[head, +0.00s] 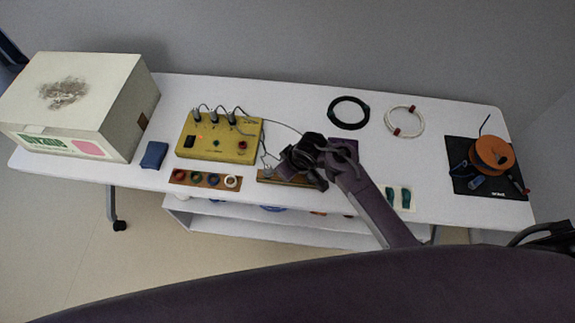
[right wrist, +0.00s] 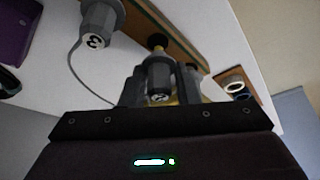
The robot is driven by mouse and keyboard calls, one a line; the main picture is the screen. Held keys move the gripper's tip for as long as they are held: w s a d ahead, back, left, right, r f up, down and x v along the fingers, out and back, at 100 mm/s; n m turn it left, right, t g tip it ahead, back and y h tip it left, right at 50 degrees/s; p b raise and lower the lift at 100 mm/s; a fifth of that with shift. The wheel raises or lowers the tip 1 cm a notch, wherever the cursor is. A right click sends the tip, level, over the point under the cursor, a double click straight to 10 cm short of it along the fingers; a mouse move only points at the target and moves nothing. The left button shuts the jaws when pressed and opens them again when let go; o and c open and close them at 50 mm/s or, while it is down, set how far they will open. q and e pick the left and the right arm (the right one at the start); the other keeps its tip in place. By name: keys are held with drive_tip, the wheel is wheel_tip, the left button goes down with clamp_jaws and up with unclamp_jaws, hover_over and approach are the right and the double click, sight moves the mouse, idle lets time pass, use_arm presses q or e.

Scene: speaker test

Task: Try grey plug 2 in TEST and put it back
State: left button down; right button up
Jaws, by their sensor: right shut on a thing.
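My right gripper (head: 305,165) is over the wooden rack (head: 268,178) at the front of the table and covers much of it. In the right wrist view the gripper (right wrist: 160,88) is shut on a grey plug (right wrist: 158,72), whose end mark looks like a 2. The held plug is in front of the rack strip (right wrist: 185,45); I cannot tell whether it is seated. Grey plug 3 (right wrist: 97,24) stands beside it with its cable. The yellow test box (head: 222,152) has several grey plugs (head: 231,117) along its back and a red part at the right. My left gripper is not in view.
A big cream box (head: 120,120) fills the left end, with a blue block (head: 154,155) beside it. A strip with coloured rings (head: 205,180) lies in front. Cable coils (head: 349,112), a black mat (head: 465,185) and an orange reel (head: 492,154) are to the right.

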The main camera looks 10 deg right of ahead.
drive_tip(key=shift+p, duration=0.65)
idle(0.8)
drive_tip(key=shift+f+b, duration=0.6)
drive_tip(key=shift+f, duration=0.3)
idle(0.5)
drive_tip(key=o, duration=1.2)
drive_tip(key=shift+c, duration=0.2)
drive_tip(key=shift+r, duration=0.1)
drive_tip(key=shift+r+p, duration=3.65)
drive_tip(key=shift+p, duration=0.5)
